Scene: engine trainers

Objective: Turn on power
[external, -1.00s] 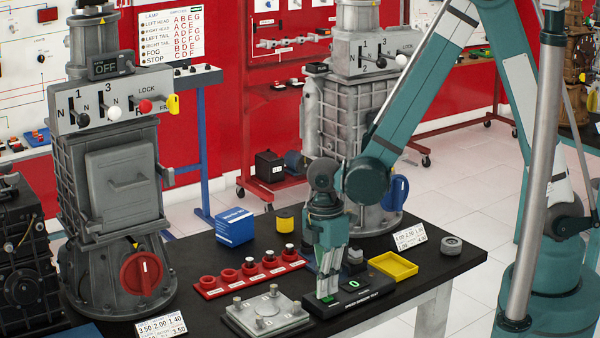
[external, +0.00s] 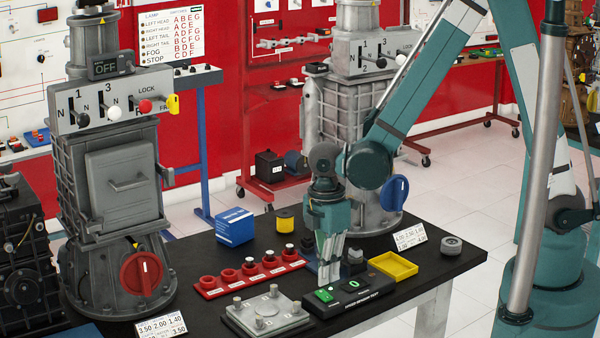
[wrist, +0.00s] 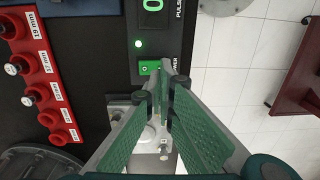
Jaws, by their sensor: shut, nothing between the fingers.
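The black tester box (external: 375,294) lies at the front of the dark table. Its display (external: 354,284) shows a green 0. My gripper (external: 329,278) is shut and empty, pointing down just behind and above the switch. In the wrist view the fingertips (wrist: 167,78) overlap the switch's right edge; I cannot tell whether they touch it.
A metal plate with posts (external: 268,312) lies left of the box, and a red socket rack (external: 250,273) behind that. A yellow tray (external: 393,266) is at the right. The left grey machine (external: 120,190) carries a panel reading OFF (external: 108,68).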

